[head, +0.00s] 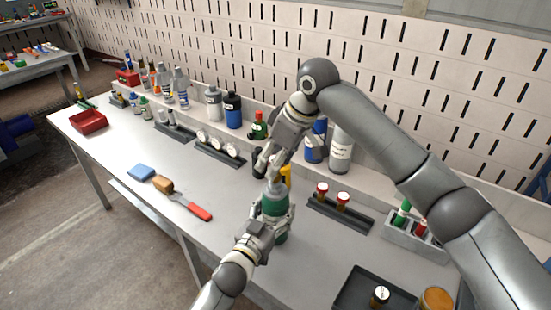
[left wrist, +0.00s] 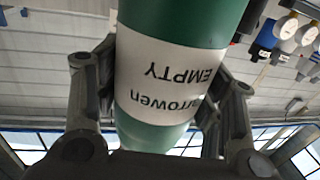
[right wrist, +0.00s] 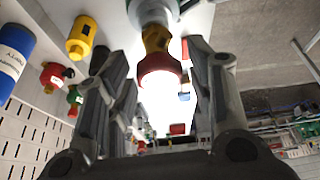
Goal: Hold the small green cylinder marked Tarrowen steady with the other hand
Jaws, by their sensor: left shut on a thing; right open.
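The green cylinder (head: 274,207) stands roughly upright at the middle front of the bench. In the left wrist view its white label (left wrist: 165,80) shows upside down and reads "arrowen" and "EMPTY". My left gripper (head: 272,215) is shut around its body, with fingers on both sides. My right gripper (head: 268,168) is just above the cylinder's top. In the right wrist view its open fingers (right wrist: 158,58) lie either side of a brass fitting with a red end (right wrist: 157,66); contact cannot be told. Whether the cylinder's base touches the bench is unclear.
A rack with two red-topped fittings (head: 341,212) is right of the cylinder. A dark tray (head: 352,288) lies at the front right. A red-handled brush (head: 197,210), a blue sponge (head: 141,172) and a red bin (head: 90,122) lie left. Bottles and gauges line the back.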

